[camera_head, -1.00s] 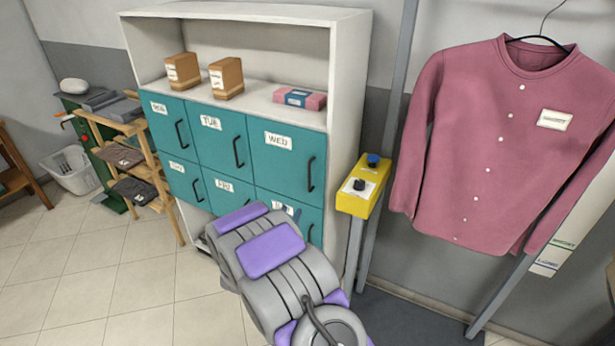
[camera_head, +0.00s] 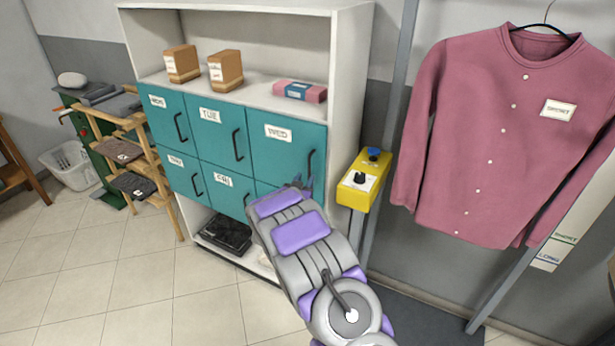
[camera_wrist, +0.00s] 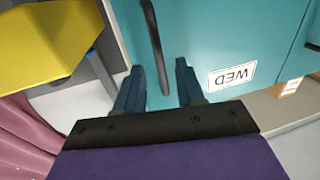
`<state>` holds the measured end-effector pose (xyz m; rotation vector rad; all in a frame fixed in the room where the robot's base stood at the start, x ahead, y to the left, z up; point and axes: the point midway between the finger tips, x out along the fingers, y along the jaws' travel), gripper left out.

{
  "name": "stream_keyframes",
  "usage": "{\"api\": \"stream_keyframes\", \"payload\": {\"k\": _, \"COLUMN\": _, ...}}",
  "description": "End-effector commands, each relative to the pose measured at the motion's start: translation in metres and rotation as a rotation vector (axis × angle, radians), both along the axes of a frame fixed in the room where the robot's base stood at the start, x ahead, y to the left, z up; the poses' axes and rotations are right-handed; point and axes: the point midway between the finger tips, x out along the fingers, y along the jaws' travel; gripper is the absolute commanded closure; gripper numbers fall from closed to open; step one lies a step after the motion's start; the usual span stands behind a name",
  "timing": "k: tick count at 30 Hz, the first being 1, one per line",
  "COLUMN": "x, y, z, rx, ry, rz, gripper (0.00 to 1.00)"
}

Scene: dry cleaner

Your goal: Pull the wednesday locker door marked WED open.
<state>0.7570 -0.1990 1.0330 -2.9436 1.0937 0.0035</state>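The teal WED locker door (camera_head: 283,158) is at the top right of the locker block and is shut. Its dark upright handle (camera_head: 310,167) is on the door's right side. In the wrist view the WED label (camera_wrist: 233,76) appears upside down, and the handle (camera_wrist: 157,45) lies ahead of the gap between my fingers. In the head view my gripper (camera_head: 303,186) is small, at the lower right of the WED door, partly hidden by my arm.
A yellow control box (camera_head: 362,180) on a post stands just right of the lockers. A pink shirt (camera_head: 500,130) hangs further right. Boxes (camera_head: 225,71) stand on the shelf above. The tiled floor (camera_head: 120,285) at front left is clear.

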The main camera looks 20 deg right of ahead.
Motion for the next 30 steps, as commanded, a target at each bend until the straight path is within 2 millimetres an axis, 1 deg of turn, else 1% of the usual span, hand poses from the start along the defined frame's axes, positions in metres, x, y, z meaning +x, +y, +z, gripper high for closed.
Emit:
{"api": "stream_keyframes", "payload": {"k": 1, "x": 0.006, "y": -0.006, "z": 0.0, "rx": 0.0, "ry": -0.004, "rz": -0.002, "gripper": 0.62}}
{"api": "stream_keyframes", "payload": {"k": 3, "x": 0.012, "y": -0.013, "z": 0.0, "rx": -0.001, "ry": -0.003, "rz": -0.003, "gripper": 0.62}}
{"api": "stream_keyframes", "payload": {"k": 9, "x": 0.025, "y": -0.023, "z": 0.001, "rx": 0.001, "ry": -0.003, "rz": -0.001, "gripper": 0.62}}
{"api": "stream_keyframes", "payload": {"k": 21, "x": 0.029, "y": -0.025, "z": 0.001, "rx": 0.0, "ry": -0.001, "rz": 0.0, "gripper": 0.62}}
{"api": "stream_keyframes", "payload": {"k": 30, "x": 0.029, "y": -0.025, "z": 0.001, "rx": 0.0, "ry": -0.001, "rz": 0.0, "gripper": 0.91}}
